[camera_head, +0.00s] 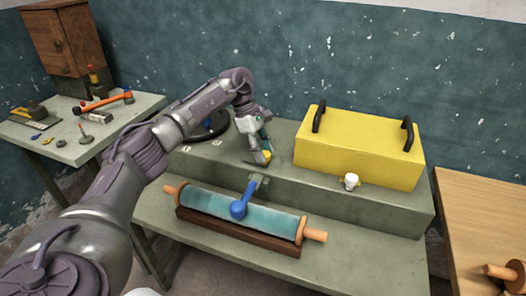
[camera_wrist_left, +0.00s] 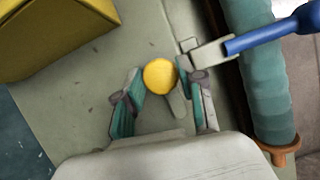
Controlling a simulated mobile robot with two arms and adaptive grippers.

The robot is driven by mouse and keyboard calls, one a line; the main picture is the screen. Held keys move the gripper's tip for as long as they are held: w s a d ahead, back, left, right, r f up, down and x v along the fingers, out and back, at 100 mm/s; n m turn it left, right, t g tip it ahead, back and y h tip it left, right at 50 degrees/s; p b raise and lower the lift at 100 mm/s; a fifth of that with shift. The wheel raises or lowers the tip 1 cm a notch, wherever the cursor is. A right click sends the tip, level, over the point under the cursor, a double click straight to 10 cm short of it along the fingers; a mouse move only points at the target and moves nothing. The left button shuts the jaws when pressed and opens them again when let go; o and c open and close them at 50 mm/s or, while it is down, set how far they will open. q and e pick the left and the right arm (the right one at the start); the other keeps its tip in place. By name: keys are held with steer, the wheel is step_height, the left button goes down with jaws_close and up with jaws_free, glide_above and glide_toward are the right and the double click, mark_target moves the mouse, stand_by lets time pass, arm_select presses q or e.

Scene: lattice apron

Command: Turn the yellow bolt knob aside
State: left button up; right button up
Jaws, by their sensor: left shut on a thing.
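The yellow bolt knob (camera_head: 267,155) is a small round ball on the raised grey-green ledge, left of the yellow box. It shows as a yellow ball (camera_wrist_left: 160,76) in the left wrist view, between the fingertips of my left gripper (camera_wrist_left: 160,86). My left gripper (camera_head: 261,152) reaches down to it from above and is shut on it. The fingers hide part of the knob and its bolt in the head view. My right gripper is in neither view.
A yellow box (camera_head: 360,150) with black handles stands right of the knob, with a white knob (camera_head: 351,181) before it. A blue ball-ended lever (camera_head: 240,208) hangs over a teal roller (camera_head: 270,219) in front. A tool table (camera_head: 75,150) stands left.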

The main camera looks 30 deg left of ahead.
mark_target(249, 158)
arm_select(q)
steer(key=shift+r, duration=0.1)
stand_by(0.3)
steer(key=o, duration=1.1)
steer(key=shift+o, duration=0.2)
steer(key=v, duration=1.2)
